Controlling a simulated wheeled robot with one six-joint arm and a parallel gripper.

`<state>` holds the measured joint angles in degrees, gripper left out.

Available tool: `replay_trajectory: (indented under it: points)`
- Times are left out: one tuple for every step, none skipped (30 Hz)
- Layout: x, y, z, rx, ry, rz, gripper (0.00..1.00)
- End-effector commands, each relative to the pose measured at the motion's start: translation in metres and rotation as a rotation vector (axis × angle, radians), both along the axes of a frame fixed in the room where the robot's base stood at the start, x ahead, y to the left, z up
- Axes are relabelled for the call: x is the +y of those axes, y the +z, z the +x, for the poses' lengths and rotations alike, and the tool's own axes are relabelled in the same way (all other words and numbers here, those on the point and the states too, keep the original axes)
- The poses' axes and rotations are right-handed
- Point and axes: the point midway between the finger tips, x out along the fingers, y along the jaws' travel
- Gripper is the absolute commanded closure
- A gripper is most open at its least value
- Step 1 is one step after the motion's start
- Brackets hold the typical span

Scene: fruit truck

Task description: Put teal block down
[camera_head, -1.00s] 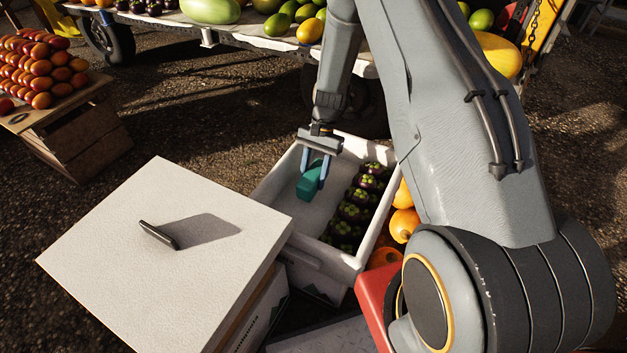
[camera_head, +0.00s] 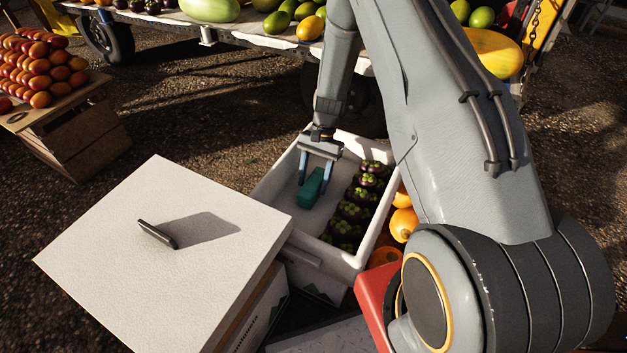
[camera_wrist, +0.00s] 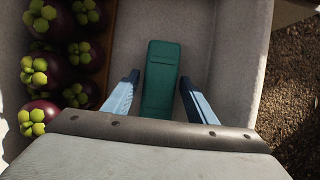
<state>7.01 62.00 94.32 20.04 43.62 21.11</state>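The teal block (camera_head: 311,188) is inside the white box (camera_head: 268,187), in the bare part to the left of the mangosteens. It also shows in the wrist view (camera_wrist: 160,80), where it lies flat on the box floor between my fingers. My gripper (camera_head: 315,184) points down into the box over the block. In the wrist view the two blue fingers (camera_wrist: 160,100) stand apart, with a gap on each side of the block. My gripper is open and does not hold it.
Mangosteens (camera_head: 350,212) fill the right side of the box. A white lid with a dark handle (camera_head: 160,235) lies to the left. Orange fruit (camera_head: 403,225) sits right of the box. A crate of red fruit (camera_head: 45,75) and a fruit truck bed (camera_head: 260,42) stand behind.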

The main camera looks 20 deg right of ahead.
Motion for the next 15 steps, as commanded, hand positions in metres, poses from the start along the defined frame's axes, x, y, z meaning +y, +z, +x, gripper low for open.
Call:
replay_trajectory:
  points:
    - [0.000, 0.000, 0.000, 0.000, 0.000, 0.000, 0.42]
    - [0.000, 0.000, 0.000, 0.000, 0.000, 0.000, 0.42]
    - [0.000, 0.000, 0.000, 0.000, 0.000, 0.000, 0.42]
    - [0.000, 0.000, 0.000, 0.000, 0.000, 0.000, 0.42]
    - [0.000, 0.000, 0.000, 0.000, 0.000, 0.000, 0.42]
    - [0.000, 0.000, 0.000, 0.000, 0.000, 0.000, 0.42]
    - [0.000, 0.000, 0.000, 0.000, 0.000, 0.000, 0.42]
    - [0.000, 0.000, 0.000, 0.000, 0.000, 0.000, 0.42]
    - [0.000, 0.001, 0.000, 0.000, 0.000, 0.000, 0.42]
    - [0.000, 0.001, 0.000, 0.000, 0.000, 0.000, 0.42]
    - [0.000, 0.003, 0.000, 0.000, 0.000, 0.000, 0.42]
    - [0.000, 0.006, 0.000, 0.000, 0.000, 0.000, 0.42]
    - [0.000, 0.009, 0.000, 0.000, 0.000, 0.000, 0.42]
    - [0.000, 0.012, 0.000, 0.000, 0.000, 0.000, 0.42]
    - [-0.001, 0.018, 0.001, -0.001, 0.000, 0.000, 0.42]
